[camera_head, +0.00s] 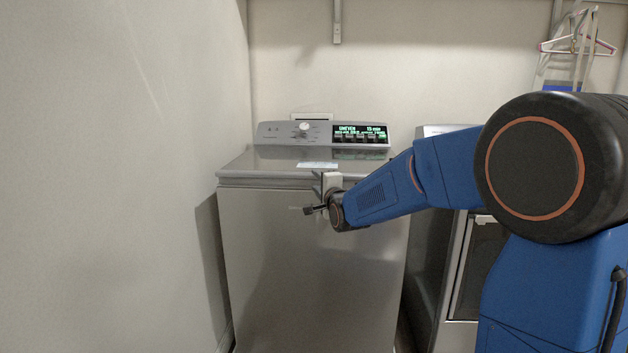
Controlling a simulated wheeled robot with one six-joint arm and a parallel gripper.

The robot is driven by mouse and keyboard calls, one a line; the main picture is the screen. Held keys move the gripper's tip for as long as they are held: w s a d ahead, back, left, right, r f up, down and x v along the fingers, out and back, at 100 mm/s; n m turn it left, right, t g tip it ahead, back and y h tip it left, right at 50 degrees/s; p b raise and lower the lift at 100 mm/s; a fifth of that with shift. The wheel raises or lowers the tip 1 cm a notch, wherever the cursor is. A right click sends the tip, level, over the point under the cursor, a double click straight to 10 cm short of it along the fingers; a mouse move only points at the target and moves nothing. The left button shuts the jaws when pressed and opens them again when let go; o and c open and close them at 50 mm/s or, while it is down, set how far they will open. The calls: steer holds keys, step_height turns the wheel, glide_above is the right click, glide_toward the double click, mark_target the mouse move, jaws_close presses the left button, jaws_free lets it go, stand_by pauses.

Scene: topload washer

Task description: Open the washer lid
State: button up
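The washer (312,260) is a silver top-loader standing at the centre of the head view. Its lid (265,160) lies flat and closed on top, with a white label (317,165) near the front edge. My gripper (319,185) is at the front edge of the lid, a little right of its middle. It overlaps the rim in the picture, and I cannot tell whether it touches it. The fingers are small and partly hidden by the wrist, so their opening does not show.
The washer's control panel (285,132) with a lit display (360,133) stands behind the lid. A second appliance (463,265) is close on the right, partly behind my arm. A plain wall (110,180) runs along the left. Hangers (578,45) hang at the upper right.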

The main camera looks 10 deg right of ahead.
mark_target(313, 177)
steer(key=shift+w+a, duration=0.15)
steer(key=shift+w, duration=1.75)
jaws_close()
